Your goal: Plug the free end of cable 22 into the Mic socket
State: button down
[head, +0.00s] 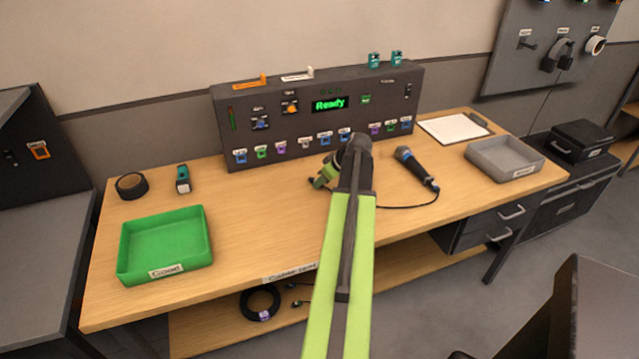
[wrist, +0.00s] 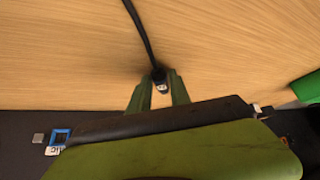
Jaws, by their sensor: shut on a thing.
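My gripper (head: 322,179) is low over the table in front of the black panel, partly hidden behind my arm in the head view. In the wrist view its fingers (wrist: 158,92) are shut on a small dark plug (wrist: 160,83) with a pale mark. A black cable (wrist: 141,29) runs from the plug across the table. I cannot read a number on it. The panel (head: 290,105) has a row of coloured sockets low on its front; their labels are too small to read. A blue socket (wrist: 61,136) with a partly hidden tag shows in the wrist view.
A microphone (head: 415,168) with a black cord (head: 408,206) lies right of my arm. A green tray (head: 207,245) is front left and a grey tray (head: 535,166) at right. Black tape (head: 118,186) lies behind the green tray. The table between tray and arm is clear.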

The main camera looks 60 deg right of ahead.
notch_tip(320, 180, up, 5)
jog(key=p, duration=0.5)
jog(key=shift+r, duration=0.1)
